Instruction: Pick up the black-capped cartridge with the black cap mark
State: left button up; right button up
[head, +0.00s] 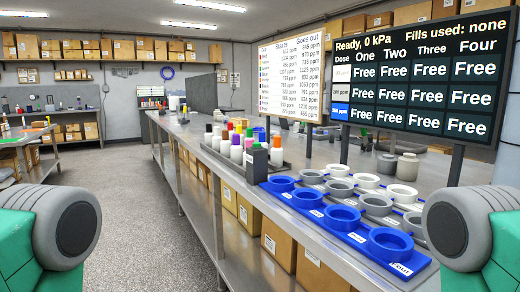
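A cluster of white cartridges with coloured caps stands upright in a dark tray (290,166) on the metal bench. At the cluster's left end is a cartridge with a black cap (208,130); another dark cap shows close beside it. Other caps look red, green, purple, white and orange. The cap marks are too small to read, and some cartridges are partly hidden behind others. Neither of my grippers is in view; only grey and green parts of my arms show at the lower left and lower right corners.
A dark box (257,164) stands at the tray's front. Blue (390,243), grey and white round holders fill the bench to the right. A dose screen (430,75) and a list board (291,76) stand behind. Cardboard boxes (280,240) sit under the bench; floor at left is clear.

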aim_at(208, 135)
jog(key=i+j+u, duration=0.4)
jog(key=i, duration=0.15)
jog(key=i+j+u, duration=0.35)
jog(key=i, duration=0.25)
jog(key=i+u, duration=0.4)
jog(key=i, duration=0.15)
jog(key=i+z, duration=0.25)
jog(key=i, duration=0.15)
jog(key=i+j+z, duration=0.55)
jog(key=i, duration=0.25)
jog(key=l, duration=0.1)
